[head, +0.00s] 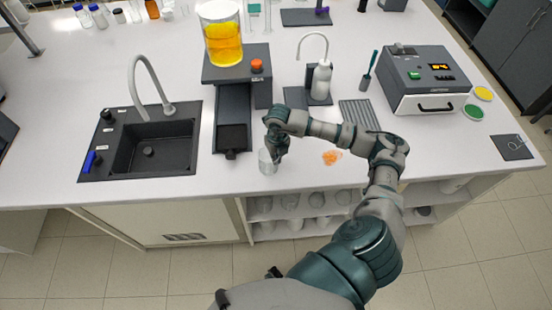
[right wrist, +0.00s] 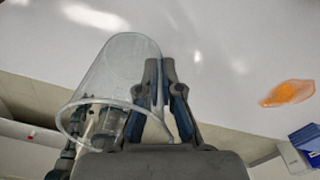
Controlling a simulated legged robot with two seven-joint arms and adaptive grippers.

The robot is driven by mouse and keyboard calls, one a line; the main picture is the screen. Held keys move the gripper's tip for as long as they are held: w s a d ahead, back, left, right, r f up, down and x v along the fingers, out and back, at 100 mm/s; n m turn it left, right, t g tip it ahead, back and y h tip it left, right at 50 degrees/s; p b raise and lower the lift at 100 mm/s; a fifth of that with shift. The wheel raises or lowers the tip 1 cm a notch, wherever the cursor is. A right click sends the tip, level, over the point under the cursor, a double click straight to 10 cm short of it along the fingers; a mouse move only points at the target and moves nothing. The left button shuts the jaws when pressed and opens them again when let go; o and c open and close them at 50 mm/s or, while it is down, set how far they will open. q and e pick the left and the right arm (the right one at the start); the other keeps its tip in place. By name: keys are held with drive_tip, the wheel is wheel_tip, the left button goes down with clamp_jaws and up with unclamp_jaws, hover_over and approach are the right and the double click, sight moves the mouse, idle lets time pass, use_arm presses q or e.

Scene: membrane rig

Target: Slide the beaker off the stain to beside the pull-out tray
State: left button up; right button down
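The clear beaker (head: 267,163) stands on the white bench near its front edge. It is just right of the pull-out tray (head: 233,138), a dark tray extending forward from the rig. The orange stain (head: 332,157) lies bare on the bench, well to the right of the beaker. My right gripper (head: 281,153) is at the beaker's right side. In the right wrist view its fingers (right wrist: 160,65) are close together, one inside the outline of the beaker (right wrist: 108,75) and one outside, pinching its wall. The stain also shows there (right wrist: 288,93). My left gripper is not in view.
A rig platform (head: 236,62) carries a vessel of yellow liquid (head: 222,40). A sink (head: 150,145) is on the left. A wash bottle (head: 321,80), a ribbed grey mat (head: 359,114) and a grey instrument (head: 425,80) stand behind and right. Bench around the stain is clear.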

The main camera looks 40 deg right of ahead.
drive_tip(key=shift+a+r, duration=0.1)
drive_tip(key=shift+a, duration=0.15)
drive_tip(key=shift+d, duration=1.6)
drive_tip(key=c, duration=1.3)
unclamp_jaws()
drive_tip(key=shift+a, duration=0.25)
drive_tip(key=shift+o, duration=0.3)
drive_tip(key=shift+a, duration=0.25)
drive_tip(key=shift+r, duration=0.1)
drive_tip(key=shift+d+r, duration=0.15)
drive_tip(key=shift+r, duration=0.2)
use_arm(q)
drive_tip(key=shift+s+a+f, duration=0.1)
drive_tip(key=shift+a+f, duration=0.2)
use_arm(e)
wheel_tip(320, 180, up, 11)
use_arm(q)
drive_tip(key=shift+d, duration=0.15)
use_arm(e)
drive_tip(key=shift+d, duration=0.15)
